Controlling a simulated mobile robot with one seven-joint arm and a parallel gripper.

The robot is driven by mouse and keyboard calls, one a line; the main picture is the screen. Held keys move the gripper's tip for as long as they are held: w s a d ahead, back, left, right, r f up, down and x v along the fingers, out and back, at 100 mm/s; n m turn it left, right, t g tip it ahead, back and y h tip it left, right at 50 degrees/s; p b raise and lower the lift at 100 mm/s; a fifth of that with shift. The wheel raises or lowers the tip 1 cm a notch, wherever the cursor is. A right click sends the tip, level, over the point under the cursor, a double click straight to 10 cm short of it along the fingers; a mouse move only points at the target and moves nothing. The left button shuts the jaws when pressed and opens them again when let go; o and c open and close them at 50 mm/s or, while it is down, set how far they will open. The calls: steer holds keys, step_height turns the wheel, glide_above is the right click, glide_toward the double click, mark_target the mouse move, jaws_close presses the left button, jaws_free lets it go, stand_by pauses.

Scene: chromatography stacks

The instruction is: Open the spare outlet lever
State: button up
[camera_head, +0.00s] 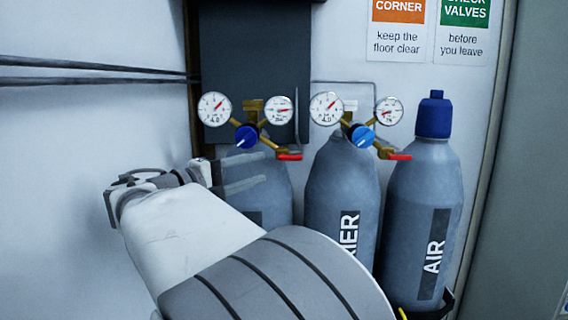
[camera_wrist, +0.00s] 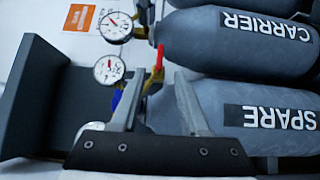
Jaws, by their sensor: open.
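The spare outlet lever (camera_head: 289,157) is a small red handle at the right end of the brass regulator on the left cylinder. It points right, roughly level, in the head view. In the wrist view the red lever (camera_wrist: 158,58) shows just past and between my fingertips. My gripper (camera_head: 264,169) is open and empty, left of the lever and in front of the spare cylinder (camera_head: 281,203). The wrist view also shows my gripper (camera_wrist: 160,76) and the spare cylinder (camera_wrist: 210,105) with its SPARE label. I cannot tell whether a finger touches the lever.
The spare regulator has two gauges (camera_head: 214,108) and a blue knob (camera_head: 246,137). The carrier cylinder (camera_head: 335,190) stands close on the right with its own red lever (camera_head: 400,157). A capped AIR cylinder (camera_head: 420,215) stands further right. A dark panel (camera_head: 255,55) is behind.

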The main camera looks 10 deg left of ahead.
steer(key=shift+v, duration=1.15)
steer(key=shift+d, duration=0.1)
steer(key=s+d+f+m+g+y+p, duration=0.15)
steer(key=d+g, duration=0.25)
steer(key=d, duration=0.9)
steer(key=s+d+f+m+g+y+p, duration=0.1)
steer(key=d+f+m+g+p, duration=0.3)
steer(key=d, duration=1)
steer(key=s+d+f+m+g+y+p, duration=0.1)
steer(key=s+d+f+m+y, duration=0.2)
steer(key=s, duration=0.7)
steer(key=s+d+f+m+y+p, duration=0.1)
steer(key=s+d+f+m+y, duration=0.1)
steer(key=s, duration=0.9)
steer(key=shift+d+f+m+g+y, duration=0.4)
steer(key=shift+d+m+y, duration=0.25)
steer(key=shift+d+y, duration=0.5)
steer(key=shift+a, duration=0.1)
